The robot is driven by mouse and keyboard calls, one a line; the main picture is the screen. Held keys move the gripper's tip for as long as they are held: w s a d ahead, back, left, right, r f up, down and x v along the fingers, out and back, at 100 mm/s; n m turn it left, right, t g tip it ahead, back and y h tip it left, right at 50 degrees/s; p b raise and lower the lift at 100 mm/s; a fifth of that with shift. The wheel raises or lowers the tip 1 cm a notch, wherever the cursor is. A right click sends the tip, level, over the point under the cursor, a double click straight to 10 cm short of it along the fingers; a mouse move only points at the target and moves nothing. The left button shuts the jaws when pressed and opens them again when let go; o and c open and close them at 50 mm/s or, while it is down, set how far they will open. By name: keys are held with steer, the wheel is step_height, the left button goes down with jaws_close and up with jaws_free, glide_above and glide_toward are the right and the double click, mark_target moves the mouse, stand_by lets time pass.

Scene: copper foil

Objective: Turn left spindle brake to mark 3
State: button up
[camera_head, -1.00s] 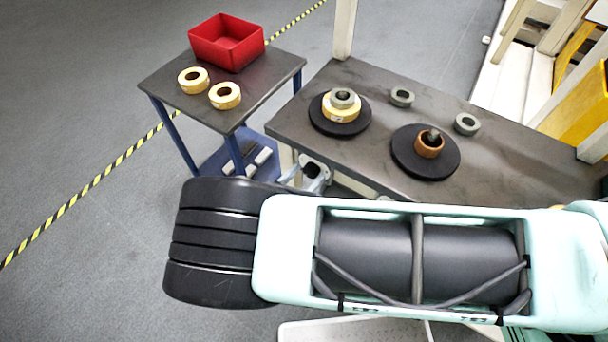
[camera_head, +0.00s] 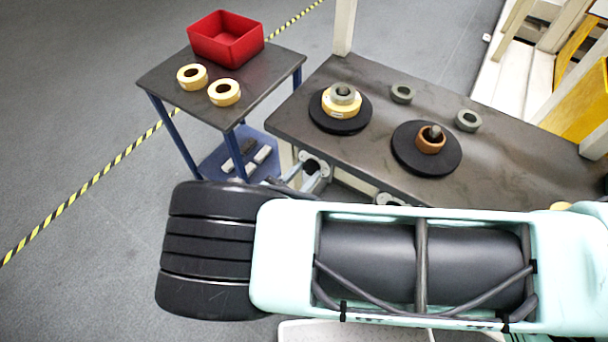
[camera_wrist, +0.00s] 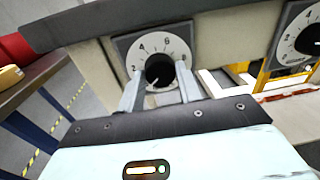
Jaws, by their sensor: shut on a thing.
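The left dial (camera_wrist: 138,50) shows in the wrist view, a pale round scale with a black knob (camera_wrist: 158,72) at its centre. The figures 2, 4, 6 and 8 can be read around its upper part. A light line lies on the lower part of the knob; the lowest part of the scale is hidden. My gripper (camera_wrist: 159,84) is shut on the knob, one finger on each side. In the head view my arm covers most of the gripper, and the dial's face cannot be read.
A second dial (camera_wrist: 306,32) sits to the right on the same panel. The bench (camera_head: 500,165) bears two black discs with rings and two loose grey rings. A side table (camera_head: 262,82) at left holds a red bin (camera_head: 226,40) and two yellow rings.

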steer(key=m+b, duration=0.2)
steer(key=m, duration=0.5)
steer(key=shift+s+y, duration=0.1)
steer(key=shift+y, duration=0.2)
steer(key=m+b, duration=0.2)
steer(key=m, duration=0.4)
steer(key=shift+y, duration=0.3)
steer(key=shift+m, duration=0.3)
steer(key=o, duration=1)
steer(key=shift+r, duration=0.1)
